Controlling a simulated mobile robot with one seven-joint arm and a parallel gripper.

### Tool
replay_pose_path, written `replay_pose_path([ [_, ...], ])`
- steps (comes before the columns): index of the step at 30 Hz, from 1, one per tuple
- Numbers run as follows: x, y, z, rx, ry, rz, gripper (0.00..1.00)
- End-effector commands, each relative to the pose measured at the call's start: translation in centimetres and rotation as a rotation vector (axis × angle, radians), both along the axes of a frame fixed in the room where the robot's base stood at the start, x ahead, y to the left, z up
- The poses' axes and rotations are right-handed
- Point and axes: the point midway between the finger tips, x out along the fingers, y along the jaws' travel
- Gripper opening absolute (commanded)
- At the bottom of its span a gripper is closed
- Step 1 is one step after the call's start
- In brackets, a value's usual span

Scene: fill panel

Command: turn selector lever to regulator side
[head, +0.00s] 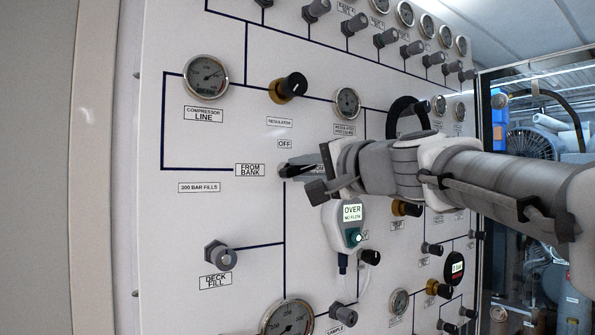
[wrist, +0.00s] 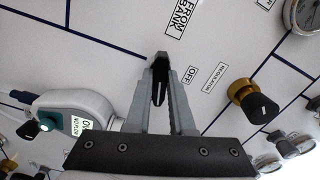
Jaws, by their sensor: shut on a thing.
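The selector lever is a small dark lever on the white panel (head: 225,215), to the right of the FROM BANK label (head: 250,170) and below the OFF label (head: 285,144). In the wrist view the black lever (wrist: 160,62) shows between the fingertips. My gripper (head: 302,168) is shut on it, with its grey fingers also in the wrist view (wrist: 161,78). In the head view the fingers and wrist cover most of the lever and the panel to its right, so its exact pointing direction is hard to tell.
The brass-and-black regulator knob (head: 288,88) sits above the lever, labelled REGULATOR (head: 279,122). Gauges and knobs line the panel. Free room lies in front of its left side.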

Motion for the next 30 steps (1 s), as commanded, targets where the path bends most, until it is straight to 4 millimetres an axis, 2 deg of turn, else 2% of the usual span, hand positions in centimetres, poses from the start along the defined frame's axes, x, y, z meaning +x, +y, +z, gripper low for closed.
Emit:
replay_pose_path([
  [12, 0.01, -0.01, -0.13, 0.207, 0.142, 0.001, 0.0],
  [30, 0.01, -0.02, -0.2, 0.259, 0.176, 0.0, 0.0],
])
